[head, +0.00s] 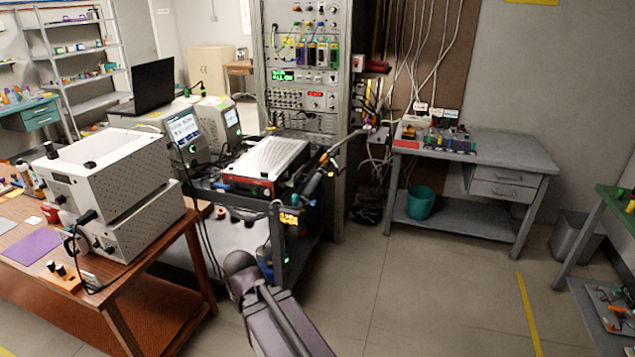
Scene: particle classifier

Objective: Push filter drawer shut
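No part in view can be clearly made out as the filter drawer. Two white perforated instrument boxes (125,185) are stacked on the wooden table at the left. A flat silver-topped unit with a red front (266,165) lies on the dark cart in the middle. Two grey-green instruments with screens (184,130) stand behind it. I cannot tell which of these, if any, holds the drawer. My dark arm rises from the bottom middle, its rounded joint in front of the cart. My gripper cannot be made out.
The wooden table (140,292) and the cart (283,240) flank my arm. A tall equipment rack (258,60) stands behind the cart. A grey desk (480,148) with two closed drawers (504,182) stands at the back right. The floor (430,285) right of my arm is clear.

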